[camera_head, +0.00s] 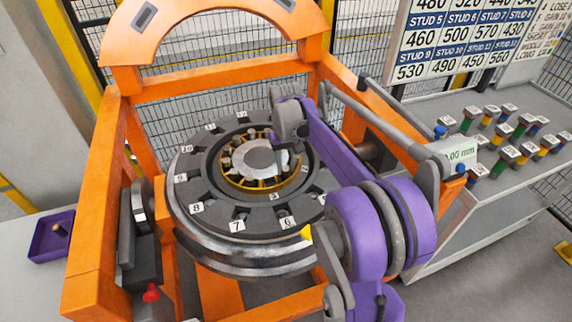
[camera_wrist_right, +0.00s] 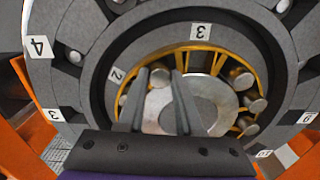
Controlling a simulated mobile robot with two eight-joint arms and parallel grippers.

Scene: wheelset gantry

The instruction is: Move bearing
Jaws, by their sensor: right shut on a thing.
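The bearing (camera_head: 231,181), a yellow cage with grey rollers, sits around the pale axle end (camera_head: 258,160) at the middle of the dark numbered wheel disc (camera_head: 188,192). In the right wrist view the bearing (camera_wrist_right: 262,72) curves around the silver axle face (camera_wrist_right: 212,100). My right gripper (camera_head: 287,155) reaches down over the bearing's far right part from the purple arm. In the wrist view its two fingers (camera_wrist_right: 160,78) straddle a roller at the cage and are shut on the bearing. Whether the bearing is clear of its seat cannot be told. My left gripper is not in view.
An orange gantry frame (camera_head: 92,225) surrounds the wheel, with an arch (camera_head: 205,22) behind. A grey bench (camera_head: 440,115) at right holds several coloured studs below a number board (camera_head: 470,40). A purple tray (camera_head: 50,240) is at left.

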